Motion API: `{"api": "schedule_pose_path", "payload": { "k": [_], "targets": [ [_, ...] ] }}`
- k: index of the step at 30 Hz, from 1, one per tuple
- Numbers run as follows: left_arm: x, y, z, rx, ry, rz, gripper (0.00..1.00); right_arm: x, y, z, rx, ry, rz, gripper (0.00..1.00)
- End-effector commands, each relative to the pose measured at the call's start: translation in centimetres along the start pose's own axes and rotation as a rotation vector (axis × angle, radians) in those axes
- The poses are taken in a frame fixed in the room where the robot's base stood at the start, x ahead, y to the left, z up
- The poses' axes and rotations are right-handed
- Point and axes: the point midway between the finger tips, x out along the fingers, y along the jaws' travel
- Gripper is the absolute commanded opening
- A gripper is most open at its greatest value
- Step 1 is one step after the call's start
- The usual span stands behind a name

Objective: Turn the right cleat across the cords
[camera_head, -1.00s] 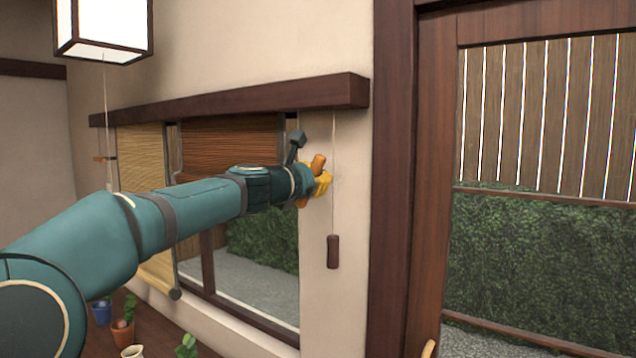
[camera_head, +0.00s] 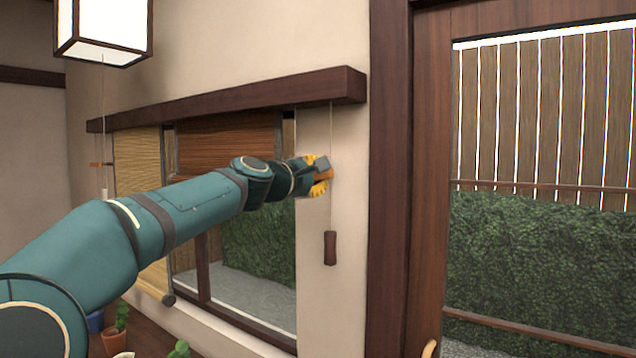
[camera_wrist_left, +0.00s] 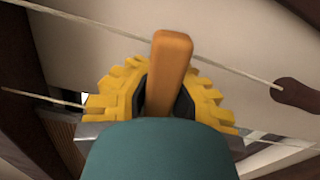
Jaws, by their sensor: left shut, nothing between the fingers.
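The right cleat (camera_head: 324,174) is an orange-brown wooden bar on the wall strip right of the window. In the head view it lies nearly level, partly hidden by my left gripper (camera_head: 318,178). In the left wrist view the cleat (camera_wrist_left: 170,70) shows between the yellow fingers of my left gripper (camera_wrist_left: 163,95), which is shut without a grip on it. Its end crosses in front of a pale cord (camera_wrist_left: 235,70) that runs to a dark brown pull (camera_wrist_left: 297,92). The cord (camera_head: 331,130) and its pull (camera_head: 330,248) hang straight in the head view. My right gripper is out of view.
A dark wood rail (camera_head: 230,101) runs above the window with a half-lowered blind (camera_head: 228,145). A dark door post (camera_head: 390,180) stands to the right. The left cleat (camera_head: 101,164) and a paper lamp (camera_head: 104,30) are at the left. Potted plants (camera_head: 115,338) stand below.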

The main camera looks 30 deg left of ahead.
Motion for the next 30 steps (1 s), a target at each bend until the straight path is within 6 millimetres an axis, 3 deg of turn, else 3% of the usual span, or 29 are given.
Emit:
{"api": "schedule_pose_path", "payload": {
  "k": [12,28,29,30],
  "targets": [
    [0.09,-0.79,0.01,0.173,-0.006,-0.012,0.0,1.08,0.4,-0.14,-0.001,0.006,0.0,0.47],
    [0.11,-0.81,0.01,0.196,-0.006,-0.013,0.0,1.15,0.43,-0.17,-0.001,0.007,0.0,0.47],
    [0.11,-0.82,0.01,0.196,-0.006,-0.013,0.08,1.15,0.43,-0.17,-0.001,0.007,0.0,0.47],
    [0.11,-0.81,0.01,0.196,-0.006,-0.013,0.22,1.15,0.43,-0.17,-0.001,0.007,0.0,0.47]
  ]
}}
